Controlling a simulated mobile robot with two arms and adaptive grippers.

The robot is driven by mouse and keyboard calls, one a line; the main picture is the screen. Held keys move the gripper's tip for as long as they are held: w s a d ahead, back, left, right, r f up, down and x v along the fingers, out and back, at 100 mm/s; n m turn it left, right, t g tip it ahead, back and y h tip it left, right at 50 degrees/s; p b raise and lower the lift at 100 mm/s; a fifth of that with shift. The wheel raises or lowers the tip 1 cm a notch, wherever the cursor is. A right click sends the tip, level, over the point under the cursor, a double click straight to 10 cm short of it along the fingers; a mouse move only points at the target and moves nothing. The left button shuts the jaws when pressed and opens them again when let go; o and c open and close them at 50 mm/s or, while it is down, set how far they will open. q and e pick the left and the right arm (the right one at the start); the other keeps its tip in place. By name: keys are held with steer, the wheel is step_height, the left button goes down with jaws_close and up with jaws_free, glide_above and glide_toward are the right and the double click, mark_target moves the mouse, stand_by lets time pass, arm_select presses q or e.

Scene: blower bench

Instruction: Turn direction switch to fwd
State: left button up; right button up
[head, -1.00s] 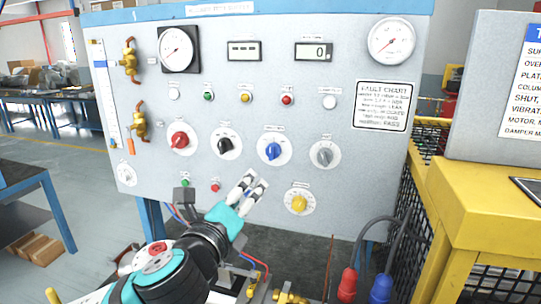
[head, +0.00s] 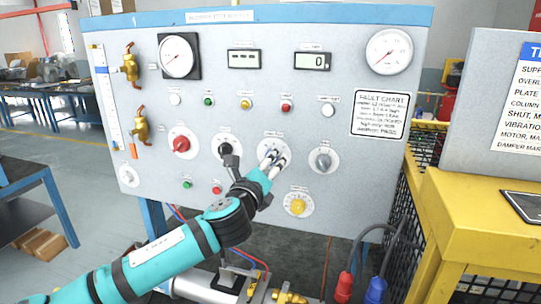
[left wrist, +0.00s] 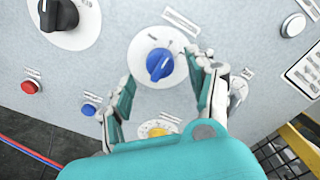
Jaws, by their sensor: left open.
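A blue rotary knob on a white round dial (left wrist: 160,64) sits on the grey panel; its label is too small to read. In the head view my left gripper (head: 274,160) covers most of this dial (head: 262,148). In the left wrist view the gripper (left wrist: 162,98) is open, with one finger on each side of the dial's lower part. The blue knob lies between and just beyond the fingertips, and I see no contact with it. My right gripper is not in view.
A black knob (head: 227,149) and a grey knob (head: 323,159) flank the dial, with a yellow knob (head: 298,206) below. A red knob (head: 181,144) is farther left. A yellow guard frame (head: 470,220) stands at the right.

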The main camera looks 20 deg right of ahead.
arm_select(q)
steer(key=shift+x, duration=1.45)
steer(key=c, duration=1.1)
